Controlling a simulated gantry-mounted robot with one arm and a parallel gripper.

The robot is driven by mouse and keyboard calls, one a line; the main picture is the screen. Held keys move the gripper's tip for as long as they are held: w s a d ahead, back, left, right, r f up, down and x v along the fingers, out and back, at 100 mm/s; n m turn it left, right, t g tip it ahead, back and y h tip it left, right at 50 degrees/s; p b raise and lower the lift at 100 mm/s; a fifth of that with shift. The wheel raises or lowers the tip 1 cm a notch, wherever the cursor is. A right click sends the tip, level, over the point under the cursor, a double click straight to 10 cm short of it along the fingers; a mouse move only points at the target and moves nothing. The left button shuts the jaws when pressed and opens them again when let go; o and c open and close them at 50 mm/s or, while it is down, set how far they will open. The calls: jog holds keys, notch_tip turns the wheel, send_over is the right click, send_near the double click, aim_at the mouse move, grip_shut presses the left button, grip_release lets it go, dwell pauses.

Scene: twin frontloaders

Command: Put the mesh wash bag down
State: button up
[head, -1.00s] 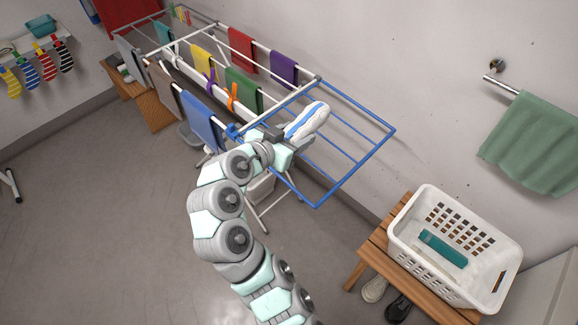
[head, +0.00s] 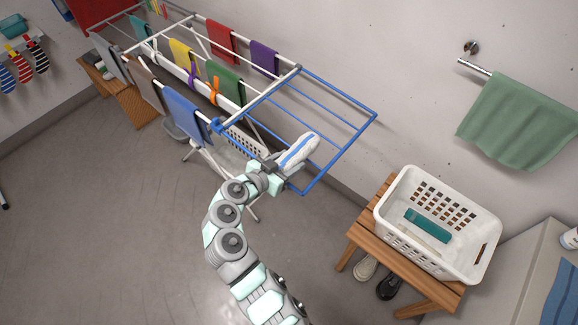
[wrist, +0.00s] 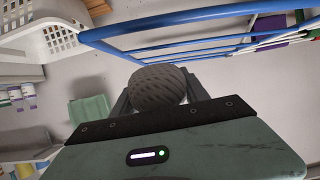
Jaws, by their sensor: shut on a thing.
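The mesh wash bag (head: 298,152) is a rounded, elongated white bundle with a blue stripe in the head view. In the wrist view its near end shows as a grey, mesh-textured round (wrist: 158,85) between the fingers. My gripper (head: 275,171) is shut on its lower left end and holds it tilted. The bag overlaps the front part of the drying rack's blue end wing (head: 345,152) in the head view. I cannot tell its height over the bars. The fingertips are partly hidden by the bag and gripper body.
A white laundry basket (head: 393,225) holding a teal item (head: 428,225) stands on a wooden bench (head: 358,238) at right. Shoes (head: 366,267) sit under the bench. Cloths hang on the white rack part, including a blue one (head: 187,112). Open floor (head: 110,220) lies left.

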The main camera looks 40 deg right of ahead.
notch_tip(320, 180, down, 3)
jog(key=shift+f+p, duration=0.1)
jog(key=shift+p, duration=0.25)
jog(key=shift+f, duration=0.2)
jog(key=shift+f+b, duration=0.2)
jog(key=shift+b, duration=0.15)
jog(key=o, duration=1.4)
jog(key=shift+o, duration=0.2)
jog(key=shift+r, duration=0.2)
